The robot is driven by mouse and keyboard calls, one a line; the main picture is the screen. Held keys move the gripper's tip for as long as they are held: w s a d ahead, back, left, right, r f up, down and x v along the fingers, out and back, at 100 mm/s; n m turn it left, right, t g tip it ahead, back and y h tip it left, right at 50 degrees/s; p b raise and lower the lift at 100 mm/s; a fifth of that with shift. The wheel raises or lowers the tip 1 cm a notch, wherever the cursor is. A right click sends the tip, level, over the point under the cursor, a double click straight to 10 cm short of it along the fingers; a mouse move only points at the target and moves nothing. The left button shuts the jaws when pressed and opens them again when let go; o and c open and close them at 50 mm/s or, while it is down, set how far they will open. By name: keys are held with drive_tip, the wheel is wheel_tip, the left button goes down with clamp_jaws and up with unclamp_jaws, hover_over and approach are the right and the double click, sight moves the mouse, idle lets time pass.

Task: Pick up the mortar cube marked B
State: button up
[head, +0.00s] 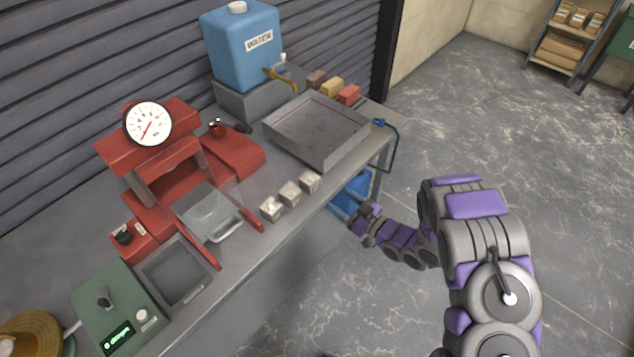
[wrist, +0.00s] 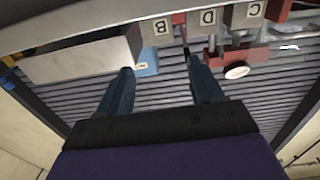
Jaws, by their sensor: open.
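Three small grey cubes stand in a row along the bench's front edge. In the wrist view their labels read B, D and C. The cube marked B (wrist: 160,28) is the one closest to the metal tray; in the head view it is the cube (head: 309,182) at the right end of the row, its letter unreadable there. The cube marked D (wrist: 208,18) is in the middle, and the cube marked C (wrist: 253,11) is farthest from the tray. My gripper (wrist: 158,63) is open and empty, apart from cube B, in front of the bench edge; it also shows in the head view (head: 344,207).
The metal tray (head: 340,150) lies on the bench (head: 240,281) beyond the cubes. A red press with a gauge (head: 148,124) stands left of them. A blue container (head: 352,187) is under the bench, behind my gripper.

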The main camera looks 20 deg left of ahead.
drive_tip(key=b, duration=0.1)
approach(304, 174)
drive_tip(key=shift+w+a+f, duration=0.1)
drive_tip(key=shift+a+f, duration=0.1)
drive_tip(key=shift+a, duration=0.35)
drive_tip(key=shift+w+a+f, duration=0.1)
drive_tip(key=shift+a+f, duration=0.1)
drive_tip(key=shift+a, duration=0.3)
drive_tip(key=shift+w+a+r+b, duration=0.3)
drive_tip(key=shift+w+a, duration=0.05)
drive_tip(key=shift+w, duration=0.3)
drive_tip(key=x, duration=0.2)
drive_tip(key=b+x, duration=0.1)
drive_tip(key=x, duration=0.3)
drive_tip(key=shift+s+a+f+b, duration=0.25)
drive_tip(key=shift+b, duration=0.05)
drive_tip(key=shift+w+a, duration=0.15)
drive_tip(key=shift+a, duration=0.05)
drive_tip(key=shift+d+r, duration=0.3)
drive_tip(key=shift+d, duration=0.3)
drive_tip(key=shift+c, duration=0.4)
drive_tip(key=shift+a+f, duration=0.15)
drive_tip(key=shift+a, duration=0.35)
drive_tip(key=c, duration=0.6)
drive_tip(key=shift+d, duration=0.15)
drive_tip(key=shift+c, duration=1.3)
